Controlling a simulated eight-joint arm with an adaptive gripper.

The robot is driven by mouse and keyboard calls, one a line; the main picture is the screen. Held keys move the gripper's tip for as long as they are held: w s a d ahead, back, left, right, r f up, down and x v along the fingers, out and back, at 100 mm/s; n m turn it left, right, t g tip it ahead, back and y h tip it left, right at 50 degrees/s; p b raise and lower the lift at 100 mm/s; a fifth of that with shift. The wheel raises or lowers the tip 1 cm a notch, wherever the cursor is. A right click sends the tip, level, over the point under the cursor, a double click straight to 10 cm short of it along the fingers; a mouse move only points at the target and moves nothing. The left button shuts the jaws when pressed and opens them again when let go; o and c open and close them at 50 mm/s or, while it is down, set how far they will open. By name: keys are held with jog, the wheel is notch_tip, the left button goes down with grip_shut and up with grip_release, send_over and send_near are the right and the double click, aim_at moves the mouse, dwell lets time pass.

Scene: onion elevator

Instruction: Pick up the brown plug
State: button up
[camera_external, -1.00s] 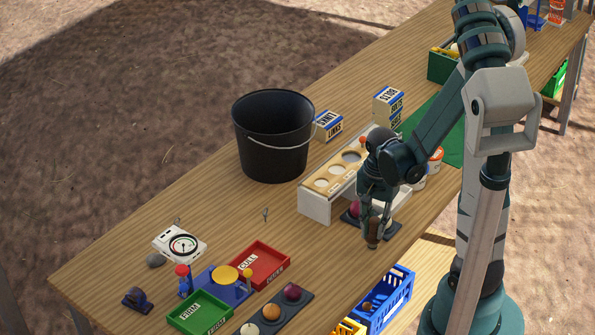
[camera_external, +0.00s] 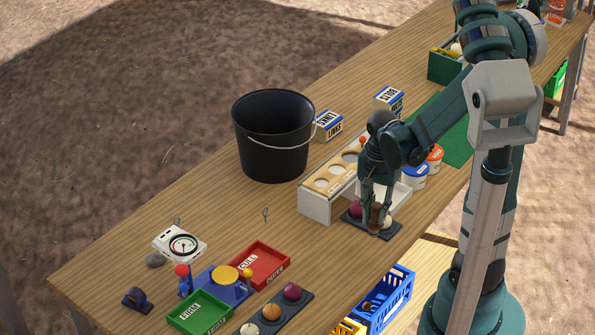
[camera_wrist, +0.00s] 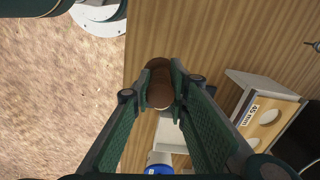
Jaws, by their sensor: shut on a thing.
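My gripper (camera_external: 374,216) is shut on the brown plug (camera_external: 375,216), pointing down over the dark holder tray (camera_external: 366,228) in front of the wooden rack. In the wrist view the brown plug (camera_wrist: 159,87) sits between the two green fingertips (camera_wrist: 160,85), its rounded end showing. A dark red onion (camera_external: 355,208) lies to the left of the plug and a pale onion (camera_external: 386,222) to its right, both on the dark tray. Whether the plug touches the tray is hard to tell.
The wooden sizing rack (camera_external: 318,205) with round holes stands behind my gripper. A black bucket (camera_external: 270,150) is further left. A red tray (camera_external: 262,266), a green tray (camera_external: 200,313) and a second onion holder (camera_external: 268,322) are nearer the front. A blue crate (camera_external: 388,300) is off the table's edge.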

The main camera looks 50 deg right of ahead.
aim_at(376, 205)
jog(key=shift+r+p, duration=0.4)
jog(key=shift+r, duration=1.85)
